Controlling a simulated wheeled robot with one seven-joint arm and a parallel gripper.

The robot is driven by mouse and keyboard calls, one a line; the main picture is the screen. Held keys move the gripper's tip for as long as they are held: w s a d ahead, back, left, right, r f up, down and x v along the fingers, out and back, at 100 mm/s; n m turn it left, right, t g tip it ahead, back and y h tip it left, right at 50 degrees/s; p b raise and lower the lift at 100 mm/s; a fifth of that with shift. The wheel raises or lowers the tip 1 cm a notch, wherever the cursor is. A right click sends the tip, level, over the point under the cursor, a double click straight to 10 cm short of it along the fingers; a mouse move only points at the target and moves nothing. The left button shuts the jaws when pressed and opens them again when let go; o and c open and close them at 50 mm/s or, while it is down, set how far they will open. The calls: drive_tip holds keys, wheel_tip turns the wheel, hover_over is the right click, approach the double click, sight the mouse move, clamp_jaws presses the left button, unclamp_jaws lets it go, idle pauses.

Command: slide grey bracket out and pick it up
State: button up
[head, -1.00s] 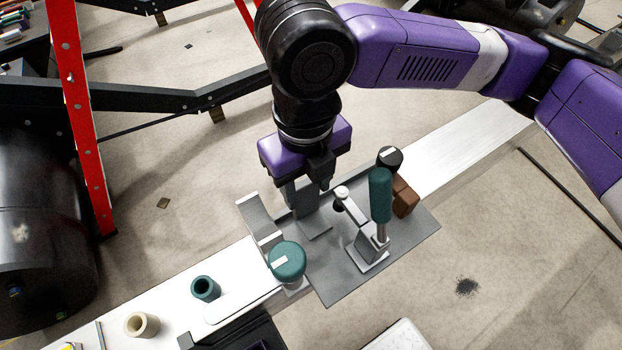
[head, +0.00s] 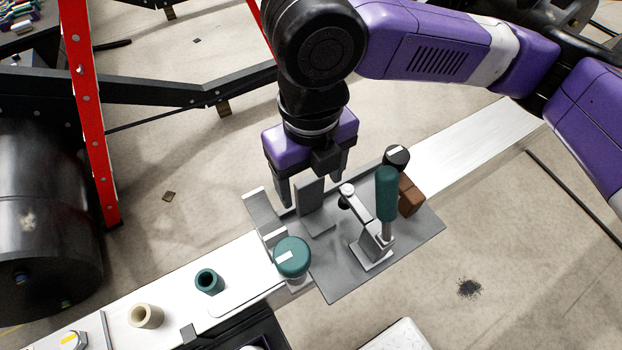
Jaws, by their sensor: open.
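The grey bracket (head: 309,197) is L-shaped, with an upright plate and a flat foot. It stands on a dark grey plate (head: 340,283), between a slanted grey piece (head: 262,216) and a toggle clamp with a green handle (head: 386,195). My gripper (head: 311,188) points down at the bracket's upright plate. Its fingers are apart, one at each side of the upright in the picture. I cannot tell whether they touch it or stand behind it.
A green-capped knob (head: 291,257) stands close at the front left of the bracket. A black-topped knob (head: 396,157) and brown block (head: 411,196) stand at the right. A green sleeve (head: 208,282) and beige sleeve (head: 146,316) stand on the pale beam (head: 470,143).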

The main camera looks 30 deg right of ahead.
wheel_tip(320, 180, up, 11)
idle(0.4)
